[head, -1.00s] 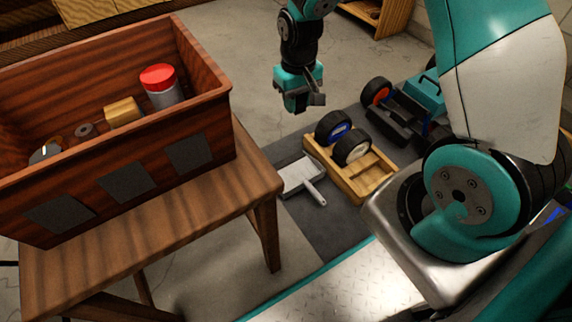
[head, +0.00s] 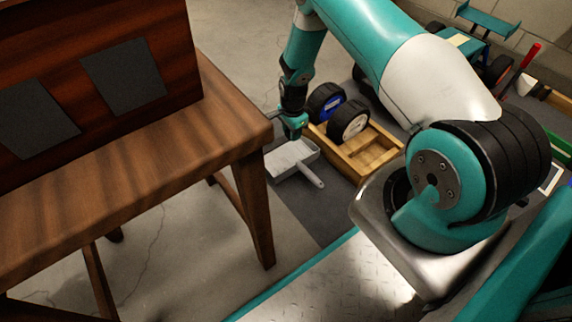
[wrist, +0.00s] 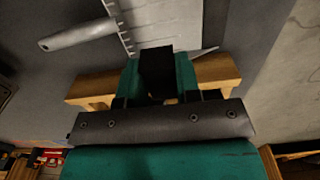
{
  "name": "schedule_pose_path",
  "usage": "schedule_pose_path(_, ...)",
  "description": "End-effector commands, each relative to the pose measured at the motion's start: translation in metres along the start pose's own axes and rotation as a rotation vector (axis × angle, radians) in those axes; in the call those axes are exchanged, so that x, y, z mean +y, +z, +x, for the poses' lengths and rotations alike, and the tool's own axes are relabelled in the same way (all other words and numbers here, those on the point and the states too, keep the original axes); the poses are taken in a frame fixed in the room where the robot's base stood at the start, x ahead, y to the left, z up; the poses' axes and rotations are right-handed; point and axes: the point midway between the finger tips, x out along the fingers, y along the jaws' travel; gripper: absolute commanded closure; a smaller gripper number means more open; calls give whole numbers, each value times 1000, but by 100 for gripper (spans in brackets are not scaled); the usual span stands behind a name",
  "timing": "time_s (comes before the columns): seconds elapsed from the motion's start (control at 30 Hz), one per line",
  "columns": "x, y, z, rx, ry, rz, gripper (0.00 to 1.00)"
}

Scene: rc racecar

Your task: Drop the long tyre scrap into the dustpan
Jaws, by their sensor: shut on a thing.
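The grey dustpan (head: 292,156) lies on the dark mat beside the wooden tray, its handle toward the lower right. My gripper (head: 294,128) is low, at the dustpan's far edge in the head view. In the wrist view my gripper (wrist: 158,88) is shut on a short-looking black piece, the tyre scrap (wrist: 155,66), between its teal fingers. The dustpan (wrist: 170,20) shows just beyond the fingertips, with its handle to the left. The scrap's far end overlaps the pan's near edge in that picture; I cannot tell the height between them. The scrap cannot be made out in the head view.
The wooden tray (head: 369,152) with two wheels (head: 349,120) stands right of the dustpan. A wooden table (head: 120,190) bearing a dark red box (head: 172,60) is at the left. An RC car with a teal wing (head: 488,18) is at the back right.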

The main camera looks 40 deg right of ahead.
Motion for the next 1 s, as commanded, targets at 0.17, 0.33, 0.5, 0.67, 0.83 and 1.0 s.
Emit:
schedule_pose_path(0.17, 0, 0, 16, 0, -1, 1, 91)
schedule_pose_path(0.33, 0, 0, 37, 0, -1, 0, 91)
schedule_pose_path(0.5, 0, 0, 55, 0, -1, -1, 91)
schedule_pose_path(0.67, -1, 0, 58, 0, -1, -1, 91)
schedule_pose_path(0.83, 0, 0, 57, 0, -1, -1, 91)
schedule_pose_path(1.0, 0, 0, 57, 0, -1, -1, 39)
